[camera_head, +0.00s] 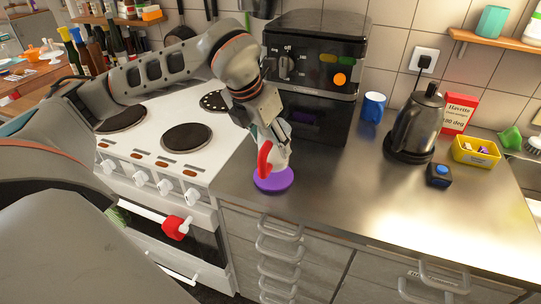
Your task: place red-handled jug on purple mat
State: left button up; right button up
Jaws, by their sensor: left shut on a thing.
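The purple mat (274,179) is a round disc on the steel counter, close to the counter's left front edge beside the cooker. The jug (281,157) is pale, and its red handle (264,158) faces the left front. It is upright or nearly so, over the mat. I cannot tell whether its base touches the mat. My left gripper (272,137) reaches down from above and is shut on the jug, hiding its upper part. My right gripper is not in view.
A white cooker (160,150) stands left of the counter. A black oven (311,75) is behind the mat. A blue mug (373,107), a dark kettle (416,125), a red box (460,113) and a yellow tub (475,152) stand to the right. The front middle counter is clear.

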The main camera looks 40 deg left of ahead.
aim_at(270, 155)
pick_arm(q)
notch_tip(270, 155, down, 3)
jog(key=shift+f, duration=0.55)
jog(key=shift+f, duration=0.1)
jog(key=o, duration=1.3)
jog(key=shift+c, duration=0.2)
